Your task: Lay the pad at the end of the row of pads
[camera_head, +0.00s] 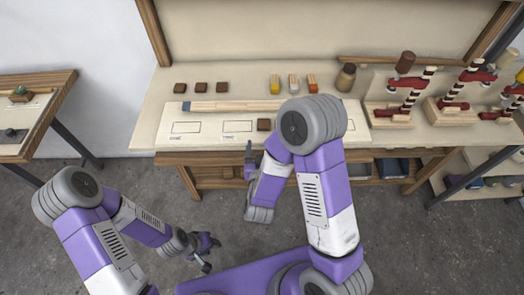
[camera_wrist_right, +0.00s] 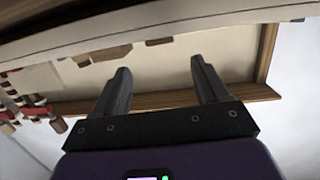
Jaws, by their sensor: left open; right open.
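Three dark brown square pads (camera_head: 201,88) lie in a spaced row on the back left of the bench top. A similar brown pad (camera_head: 264,124) lies apart on the pale board near the bench's front, just right of an outlined rectangle and partly beside my right arm. My right gripper (camera_head: 249,150) is at the bench's front edge, left of and below that single pad; my forearm hides some of the board. In the wrist view the right gripper (camera_wrist_right: 160,65) is open with nothing between its fingers. My left gripper (camera_head: 212,253) is open and empty, low over the floor in front of the bench.
A long blue-ended wooden strip (camera_head: 230,105) lies across the board. Yellow, white and orange-tipped blocks (camera_head: 293,83) and a brown jar (camera_head: 345,77) stand behind. Red-and-white clamp stands (camera_head: 405,95) fill the right. A side table (camera_head: 40,85) stands at left.

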